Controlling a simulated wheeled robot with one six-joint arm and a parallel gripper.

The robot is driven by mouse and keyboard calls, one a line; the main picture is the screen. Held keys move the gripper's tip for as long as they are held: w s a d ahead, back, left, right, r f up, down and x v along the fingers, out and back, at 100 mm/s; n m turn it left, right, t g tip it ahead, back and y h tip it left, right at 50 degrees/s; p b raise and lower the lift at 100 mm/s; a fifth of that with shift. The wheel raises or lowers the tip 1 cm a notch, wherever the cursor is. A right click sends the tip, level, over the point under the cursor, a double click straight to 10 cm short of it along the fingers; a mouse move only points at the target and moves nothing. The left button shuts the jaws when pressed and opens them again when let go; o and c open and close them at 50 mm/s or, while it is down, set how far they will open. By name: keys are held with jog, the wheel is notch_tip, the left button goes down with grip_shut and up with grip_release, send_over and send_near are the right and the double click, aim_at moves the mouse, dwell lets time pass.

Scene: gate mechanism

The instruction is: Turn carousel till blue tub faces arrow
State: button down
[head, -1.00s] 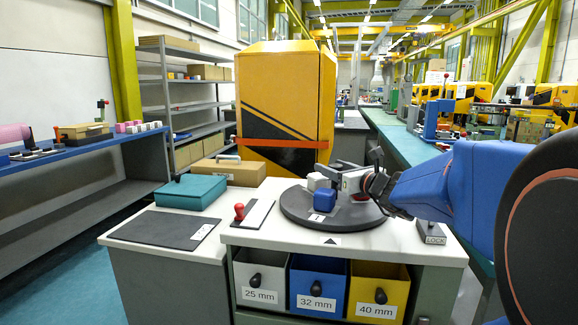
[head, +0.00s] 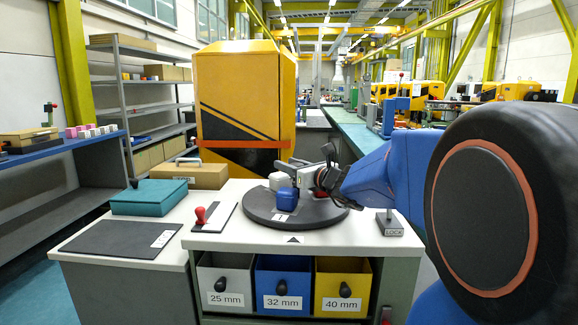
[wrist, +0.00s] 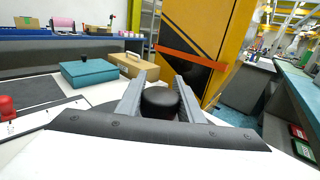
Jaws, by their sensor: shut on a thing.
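The dark round carousel (head: 252,210) sits on the white-topped bench. The small blue tub (head: 287,200) stands on its left half, slightly left of the line back from the black arrow (head: 293,240) on the bench's front edge. A pale grey tub (head: 278,181) stands just behind the blue one. My gripper (head: 303,173) reaches in from the right over the carousel's rear. In the wrist view, its two fingers (wrist: 161,92) are shut on a black knob (wrist: 160,103). My arm and gripper hide part of the carousel's right and back.
A red-knobbed lever (head: 201,214) stands on a plate left of the carousel. A LOCK block (head: 389,226) stands to its right. A teal box (head: 150,197) and dark mat (head: 120,233) lie on the left bench. Labelled grey, blue and yellow bins sit below.

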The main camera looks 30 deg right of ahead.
jog(key=shift+s+a+r+n+g+y, duration=0.1)
jog(key=shift+a+n+g+y, duration=0.1)
jog(key=shift+n+y, duration=0.45)
jog(key=shift+w+a+f+n+g+y, duration=0.1)
jog(key=shift+n+g+y, duration=0.2)
jog(key=shift+y, duration=0.6)
jog(key=shift+s+a+r+n+g+y, duration=0.1)
jog(key=shift+a+n+y, duration=0.05)
jog(key=shift+n+y, duration=0.5)
jog(key=c, duration=1.2)
grip_release()
jog(key=shift+v, duration=6)
